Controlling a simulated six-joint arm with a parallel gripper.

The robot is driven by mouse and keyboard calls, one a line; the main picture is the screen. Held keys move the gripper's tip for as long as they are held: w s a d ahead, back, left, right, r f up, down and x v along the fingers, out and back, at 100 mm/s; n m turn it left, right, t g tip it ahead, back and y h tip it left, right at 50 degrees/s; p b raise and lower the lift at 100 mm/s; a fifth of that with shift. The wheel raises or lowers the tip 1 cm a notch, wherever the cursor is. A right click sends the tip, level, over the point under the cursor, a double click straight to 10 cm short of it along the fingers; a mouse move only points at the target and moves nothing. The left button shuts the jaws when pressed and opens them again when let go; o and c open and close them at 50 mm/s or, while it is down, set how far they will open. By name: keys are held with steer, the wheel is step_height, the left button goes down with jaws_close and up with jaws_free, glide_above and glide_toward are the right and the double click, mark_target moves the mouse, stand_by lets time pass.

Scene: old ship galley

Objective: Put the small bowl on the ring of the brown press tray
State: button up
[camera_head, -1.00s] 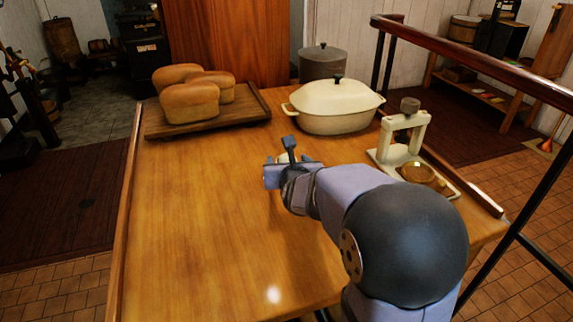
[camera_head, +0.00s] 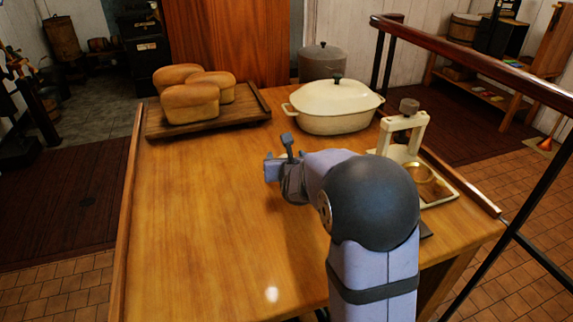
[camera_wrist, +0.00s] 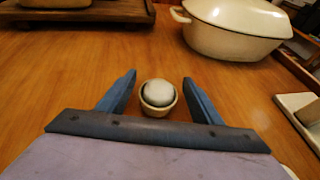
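The small bowl (camera_wrist: 158,106) is pale and upright on the wooden table, with a round whitish ball (camera_wrist: 159,90) in it. In the wrist view it sits between the fingers of my gripper (camera_wrist: 158,82), with a gap on each side. My gripper is open and low over the table in the head view (camera_head: 279,156), where it hides most or all of the bowl. The press (camera_head: 405,128) stands at the table's right side, a cream frame with a dark knob. Its pale base (camera_head: 441,191) carries a brown-gold ring (camera_head: 420,172), partly hidden by my arm.
A cream lidded casserole (camera_head: 333,108) stands beyond my gripper, left of the press. A wooden board (camera_head: 248,113) with several loaves (camera_head: 190,102) lies at the back left. A grey lidded pot (camera_head: 322,63) stands behind. The table's left and front parts (camera_head: 190,230) are clear.

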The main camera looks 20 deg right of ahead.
steer(key=c, duration=1)
step_height(320, 180, up, 10)
steer(key=shift+r+p, duration=0.1)
steer(key=shift+p, duration=1.05)
